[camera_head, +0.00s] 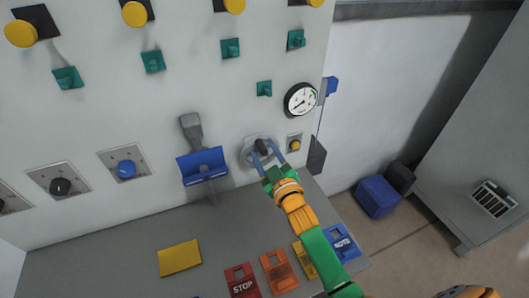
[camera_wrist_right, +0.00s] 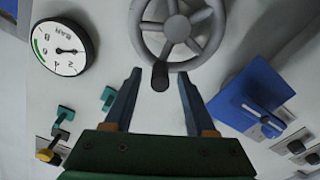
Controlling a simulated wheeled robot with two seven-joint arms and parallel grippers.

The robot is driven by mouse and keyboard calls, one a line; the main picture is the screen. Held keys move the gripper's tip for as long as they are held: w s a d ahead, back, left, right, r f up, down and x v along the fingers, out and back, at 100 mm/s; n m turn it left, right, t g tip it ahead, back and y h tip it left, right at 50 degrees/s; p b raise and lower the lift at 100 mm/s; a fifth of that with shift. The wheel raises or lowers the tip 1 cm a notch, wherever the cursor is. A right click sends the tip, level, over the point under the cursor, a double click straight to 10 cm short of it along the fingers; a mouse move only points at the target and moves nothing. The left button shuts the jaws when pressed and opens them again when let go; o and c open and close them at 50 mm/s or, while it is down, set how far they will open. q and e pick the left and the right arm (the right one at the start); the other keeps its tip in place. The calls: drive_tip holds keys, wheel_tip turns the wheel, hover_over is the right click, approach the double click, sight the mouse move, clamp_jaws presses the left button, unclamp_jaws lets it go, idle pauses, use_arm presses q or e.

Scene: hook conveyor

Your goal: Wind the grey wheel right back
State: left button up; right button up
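The grey wheel (camera_head: 249,142) is on the white wall panel, partly hidden behind my right gripper (camera_head: 267,160) in the head view. In the right wrist view the wheel (camera_wrist_right: 205,44) shows a round rim, spokes and a dark handle knob (camera_wrist_right: 160,78) at its lower edge. My right gripper (camera_wrist_right: 159,82) is open. Its two blue fingers point at the wheel, one on each side of the knob, with gaps visible on both sides. Whether the knob lies fully between the fingertips in depth is hard to tell. My left gripper is not in view.
A round gauge (camera_head: 300,99) is above right of the wheel. A blue bracket with a grey lever (camera_head: 202,165) is to its left. A yellow button (camera_head: 295,145) is close at its right. Coloured cards, including a red STOP card (camera_head: 242,281), lie on the grey shelf below.

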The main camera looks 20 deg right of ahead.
drive_tip(key=s+b, duration=0.1)
drive_tip(key=s, duration=0.6)
drive_tip(key=shift+d, duration=0.1)
